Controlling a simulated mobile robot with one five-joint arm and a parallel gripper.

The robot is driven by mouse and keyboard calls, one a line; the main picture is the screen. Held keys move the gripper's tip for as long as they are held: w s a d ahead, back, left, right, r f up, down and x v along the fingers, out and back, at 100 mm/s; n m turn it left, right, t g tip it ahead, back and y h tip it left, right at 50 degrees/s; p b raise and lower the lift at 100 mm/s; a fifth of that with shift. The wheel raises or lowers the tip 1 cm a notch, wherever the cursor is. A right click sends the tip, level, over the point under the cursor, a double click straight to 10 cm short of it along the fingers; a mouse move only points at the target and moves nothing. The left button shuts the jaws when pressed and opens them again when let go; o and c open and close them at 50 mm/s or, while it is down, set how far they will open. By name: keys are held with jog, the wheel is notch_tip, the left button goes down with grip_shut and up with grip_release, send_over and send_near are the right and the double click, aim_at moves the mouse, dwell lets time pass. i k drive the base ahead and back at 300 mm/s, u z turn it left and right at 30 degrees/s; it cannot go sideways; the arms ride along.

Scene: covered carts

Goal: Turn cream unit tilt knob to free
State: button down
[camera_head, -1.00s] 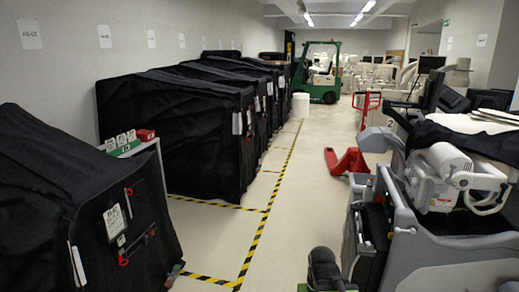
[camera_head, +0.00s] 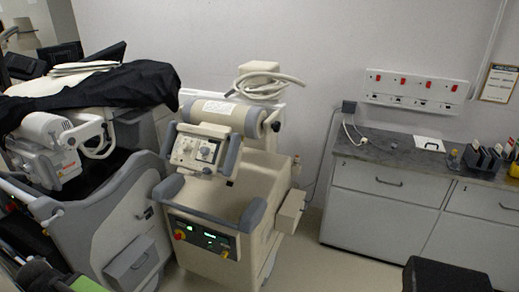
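The cream unit (camera_head: 245,190) stands in the middle of the head view, on the floor in front of the wall. A tilted control panel (camera_head: 186,149) with grey side grips sits below its cream cylinder (camera_head: 222,114). The panel carries small dials, including a round dark knob (camera_head: 207,152). I cannot read the labels or tell which knob sets the tilt, nor its setting. Lower on the body are a lit green display (camera_head: 203,238) and a red button (camera_head: 179,234). I cannot make out my gripper in this view.
A grey machine (camera_head: 125,225) with a black cloth (camera_head: 100,90) stands close to the cream unit's left. A grey cabinet (camera_head: 385,205) with a dark worktop stands to the right. Floor shows between them. A dark shape (camera_head: 445,277) fills the bottom right edge.

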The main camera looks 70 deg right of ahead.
aim_at(277, 127)
jog(key=z, duration=5.2)
jog(key=i, duration=0.1)
jog(key=u, duration=3.1)
jog(key=k, duration=0.9)
jog(key=u, duration=0.15)
jog(key=i, duration=0.85)
jog(key=z, duration=0.05)
